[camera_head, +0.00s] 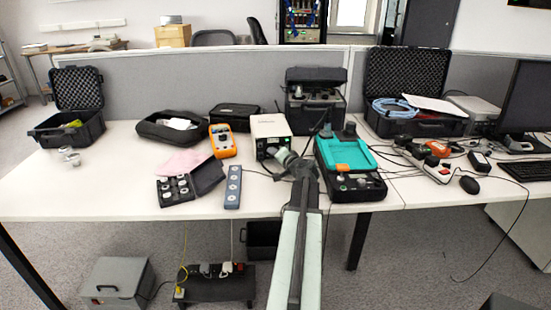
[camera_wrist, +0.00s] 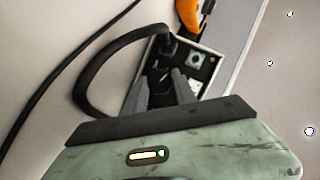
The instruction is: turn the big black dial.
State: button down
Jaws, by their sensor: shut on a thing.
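The white instrument box (camera_head: 270,128) stands near the middle of the table with its front toward me. In the wrist view its black front panel (camera_wrist: 205,72) shows at an angle, with a thick black cable plugged in near the top. My gripper (camera_head: 282,156) is at the front of this box. In the wrist view its two grey fingers (camera_wrist: 160,84) reach the panel and are closed on the big black dial (camera_wrist: 160,76). The dial is dark against the dark panel and partly hidden by the fingers, so its angle is hard to tell.
A teal-topped black case (camera_head: 345,152) stands close to the right of my arm. An orange multimeter (camera_head: 222,141) and a blue-grey power strip (camera_head: 233,187) lie to the left. The black cable (camera_wrist: 92,78) loops beside my fingers. The table's front left is clear.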

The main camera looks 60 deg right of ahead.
dwell(0.5)
jog(key=c, duration=1.3)
grip_release()
jog(key=p+v, duration=0.1)
jog(key=v, duration=0.7)
jog(key=shift+f+p, duration=0.1)
jog(key=shift+p, duration=0.25)
jog(key=shift+w, duration=0.1)
